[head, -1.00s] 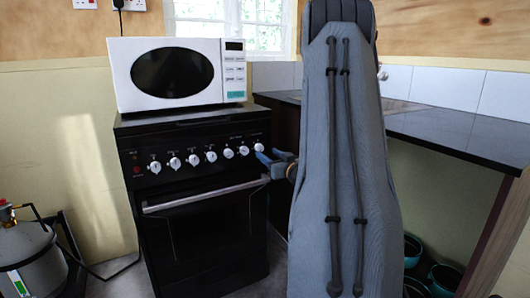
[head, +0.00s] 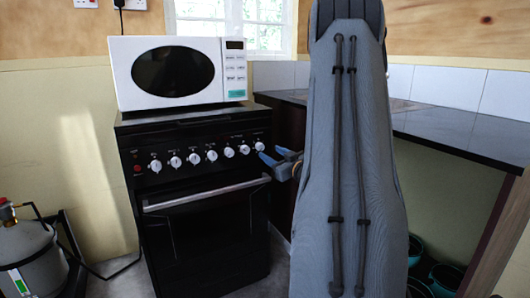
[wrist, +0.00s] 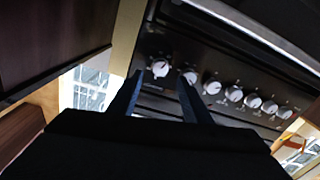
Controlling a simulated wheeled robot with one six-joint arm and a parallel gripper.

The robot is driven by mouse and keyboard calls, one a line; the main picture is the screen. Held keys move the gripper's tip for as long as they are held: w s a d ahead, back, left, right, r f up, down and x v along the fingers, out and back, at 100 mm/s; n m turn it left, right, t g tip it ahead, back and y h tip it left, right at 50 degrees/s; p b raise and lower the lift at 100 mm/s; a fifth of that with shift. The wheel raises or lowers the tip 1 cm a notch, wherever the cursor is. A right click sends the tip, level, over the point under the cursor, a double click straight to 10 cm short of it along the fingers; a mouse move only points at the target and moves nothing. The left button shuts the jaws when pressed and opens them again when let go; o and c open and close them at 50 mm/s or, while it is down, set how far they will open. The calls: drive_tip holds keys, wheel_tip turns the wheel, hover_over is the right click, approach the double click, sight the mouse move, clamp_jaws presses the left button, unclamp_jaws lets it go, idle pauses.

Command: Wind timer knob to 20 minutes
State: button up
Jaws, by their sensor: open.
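The black cooker (head: 190,135) has a row of white knobs along its front panel. The rightmost knob (head: 259,146) is just above and left of my gripper (head: 270,154) in the head view. In the wrist view the panel appears upside down, and this end knob (wrist: 160,68) lies ahead of the space between my two dark fingers (wrist: 159,92). The neighbouring knob (wrist: 190,77) is close to the tip of the right finger. My gripper is open and empty, with no visible contact with a knob. The panel markings are too small to read, so I cannot tell the timer setting.
A white microwave (head: 178,72) sits on the cooker. The oven handle (head: 205,193) runs below the knobs. A dark countertop (head: 455,133) is at the right, with teal pots (head: 445,276) beneath. A grey gas cylinder (head: 28,258) stands at the lower left.

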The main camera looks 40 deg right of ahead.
sight(261, 148)
drive_tip(key=w, duration=0.3)
drive_tip(key=w+d+b, duration=0.1)
drive_tip(key=w, duration=0.2)
drive_tip(key=shift+w+d, duration=0.1)
drive_tip(key=shift+w, duration=0.05)
drive_tip(key=c, duration=1)
drive_tip(key=shift+n, duration=0.4)
drive_tip(key=n, duration=0.3)
drive_tip(key=shift+n, duration=2)
